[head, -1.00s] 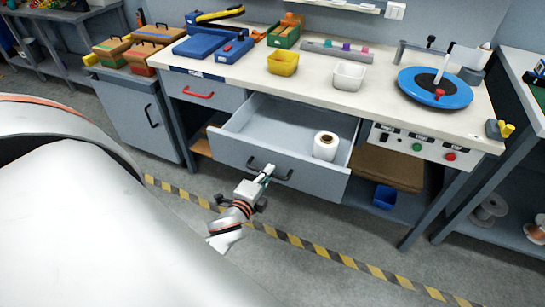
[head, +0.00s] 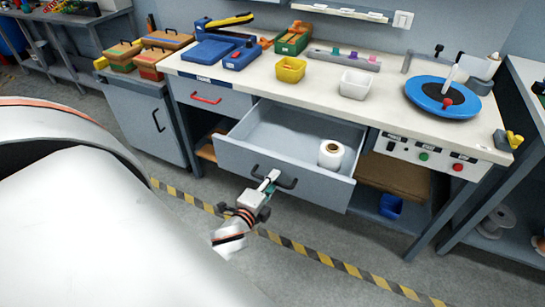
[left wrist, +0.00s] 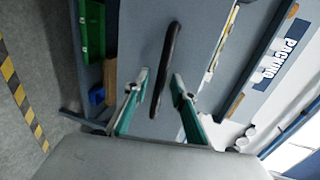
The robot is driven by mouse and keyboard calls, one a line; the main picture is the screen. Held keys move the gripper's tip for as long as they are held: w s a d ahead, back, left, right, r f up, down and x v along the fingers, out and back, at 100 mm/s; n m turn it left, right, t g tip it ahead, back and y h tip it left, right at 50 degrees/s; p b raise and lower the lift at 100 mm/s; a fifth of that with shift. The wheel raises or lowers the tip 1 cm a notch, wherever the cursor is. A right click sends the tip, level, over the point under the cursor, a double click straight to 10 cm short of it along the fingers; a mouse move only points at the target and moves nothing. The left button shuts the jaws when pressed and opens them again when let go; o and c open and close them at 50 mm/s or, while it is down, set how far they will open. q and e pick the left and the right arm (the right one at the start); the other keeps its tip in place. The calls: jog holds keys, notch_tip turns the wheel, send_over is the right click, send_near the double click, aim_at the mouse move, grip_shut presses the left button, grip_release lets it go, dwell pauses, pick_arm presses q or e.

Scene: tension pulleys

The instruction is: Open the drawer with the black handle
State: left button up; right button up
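The grey drawer (head: 240,162) with the black handle (head: 288,184) stands well open under the bench. A white roll lies inside it. My left gripper (head: 271,178) is at the handle in front of the drawer. In the left wrist view, the two teal-padded fingers (left wrist: 160,84) are apart, with the black handle (left wrist: 170,58) running between and beyond them. Gaps show between handle and fingers, so the gripper looks open and not clamped. My right gripper is in neither view.
The white roll (head: 331,154) stands at the drawer's right. A closed drawer with a red handle (head: 206,99) is above left, and a cabinet with another black handle (head: 158,121) farther left. A blue bin (head: 390,207) sits on the lower shelf. Floor in front is clear.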

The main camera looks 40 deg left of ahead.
pick_arm(q)
jog(key=v, duration=1.1)
jog(key=shift+s, duration=0.35)
jog(key=shift+d, duration=0.1)
